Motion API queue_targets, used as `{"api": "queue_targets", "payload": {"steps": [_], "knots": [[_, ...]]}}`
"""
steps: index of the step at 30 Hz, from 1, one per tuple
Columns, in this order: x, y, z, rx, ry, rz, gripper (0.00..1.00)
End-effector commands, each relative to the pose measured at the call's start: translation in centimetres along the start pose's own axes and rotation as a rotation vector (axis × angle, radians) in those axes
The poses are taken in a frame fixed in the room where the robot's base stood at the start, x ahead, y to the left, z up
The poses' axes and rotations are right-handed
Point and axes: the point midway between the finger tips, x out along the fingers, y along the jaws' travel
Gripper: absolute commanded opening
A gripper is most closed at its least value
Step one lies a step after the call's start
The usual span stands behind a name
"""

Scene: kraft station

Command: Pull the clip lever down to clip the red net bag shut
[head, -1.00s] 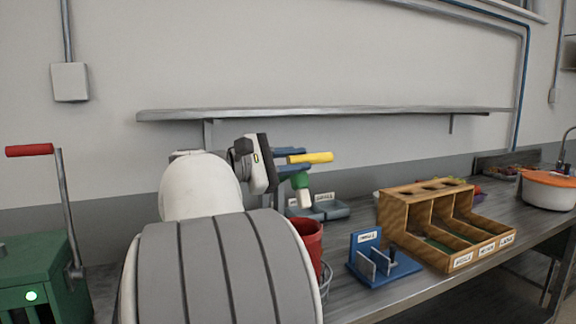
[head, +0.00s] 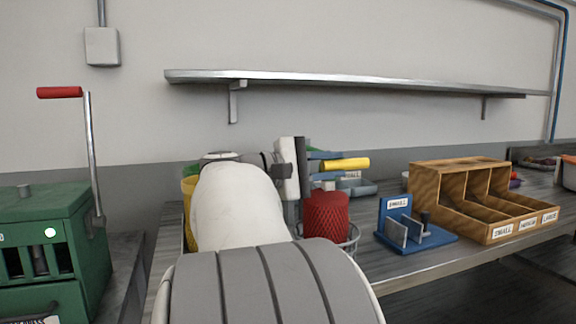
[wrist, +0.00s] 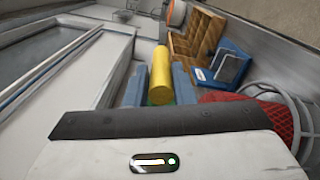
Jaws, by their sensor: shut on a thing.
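The clip lever's yellow handle (head: 345,164) lies level just above the red net bag (head: 326,215). My gripper (head: 322,161) is shut on it. In the wrist view the yellow handle (wrist: 160,75) runs between my two blue fingers, and a bit of green shows at their base. The bag stands upright in a wire ring holder (head: 352,238); it also shows at the right in the wrist view (wrist: 270,118). My arm hides the lever's pivot and much of the clip.
A blue stand labelled SMALL (head: 412,232) and a wooden three-compartment box (head: 470,195) stand to the right on the bench. A green machine with a red-handled crank (head: 60,92) is at the left. A shelf (head: 350,84) spans the wall above.

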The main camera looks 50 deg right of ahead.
Motion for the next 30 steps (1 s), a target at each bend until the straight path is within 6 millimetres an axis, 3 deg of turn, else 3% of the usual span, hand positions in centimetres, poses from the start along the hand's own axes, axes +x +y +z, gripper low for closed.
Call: {"api": "queue_targets", "payload": {"steps": [13, 14, 18, 21, 30], "knots": [[0.14, -0.98, -0.35, -0.014, -0.002, -0.013, 0.0], [0.15, -0.98, -0.35, -0.015, -0.003, -0.013, 0.25], [0.14, -0.92, -0.36, -0.013, -0.002, -0.012, 0.36], [0.13, -0.82, -0.33, -0.012, -0.001, -0.01, 0.42], [-0.39, -0.53, -0.22, -0.007, 0.0, -0.007, 0.42]]}}
